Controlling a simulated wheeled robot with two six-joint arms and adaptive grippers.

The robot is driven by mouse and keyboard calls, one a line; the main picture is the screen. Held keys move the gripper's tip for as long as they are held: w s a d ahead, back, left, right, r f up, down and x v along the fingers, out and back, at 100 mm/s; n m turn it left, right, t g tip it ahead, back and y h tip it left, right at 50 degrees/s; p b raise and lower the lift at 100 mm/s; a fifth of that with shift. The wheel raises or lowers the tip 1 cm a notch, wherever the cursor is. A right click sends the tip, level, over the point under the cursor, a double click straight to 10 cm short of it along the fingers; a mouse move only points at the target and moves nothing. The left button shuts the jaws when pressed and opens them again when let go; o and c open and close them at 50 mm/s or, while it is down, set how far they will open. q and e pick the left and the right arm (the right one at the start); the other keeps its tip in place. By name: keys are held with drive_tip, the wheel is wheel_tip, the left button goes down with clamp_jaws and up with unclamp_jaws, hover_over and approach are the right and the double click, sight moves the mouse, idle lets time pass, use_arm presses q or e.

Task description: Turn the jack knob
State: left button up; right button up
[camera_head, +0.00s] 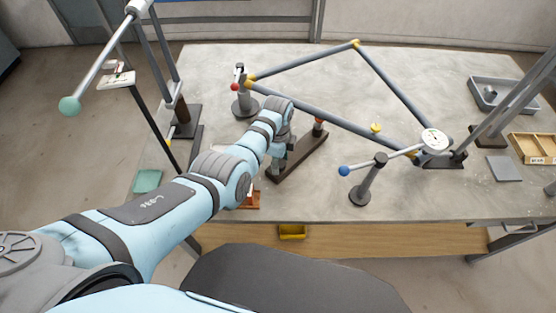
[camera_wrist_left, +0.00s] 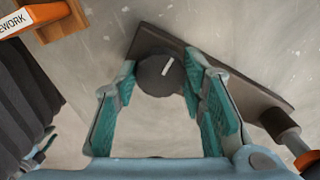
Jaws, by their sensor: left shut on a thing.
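The jack knob (camera_wrist_left: 158,74) is dark and round with a white line on its top. It sits on a dark bar-shaped base (camera_wrist_left: 250,88), which lies on the table in the head view (camera_head: 302,158). My left gripper (camera_wrist_left: 160,66) is around the knob from above, its teal finger pads shut on the knob's two sides. In the head view my left gripper (camera_head: 278,160) is over the near-left end of the base and the knob is hidden. My right gripper is not in view.
A post with an orange-red collar (camera_head: 319,125) stands at the base's other end. A grey tube frame with yellow joints (camera_head: 315,108) spans the table behind. A blue-ended lever on a stand (camera_head: 361,191) is to the right. An orange labelled block (camera_wrist_left: 32,19) lies nearby.

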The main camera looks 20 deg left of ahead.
use_arm(q)
drive_tip(key=shift+f+m, duration=0.1)
drive_tip(key=shift+m, duration=1.6)
drive_tip(key=shift+s, duration=0.1)
drive_tip(key=o, duration=1.2)
drive_tip(key=shift+d, duration=0.1)
drive_tip(key=shift+c, duration=0.2)
wheel_tip(320, 180, up, 12)
drive_tip(key=shift+s, duration=0.15)
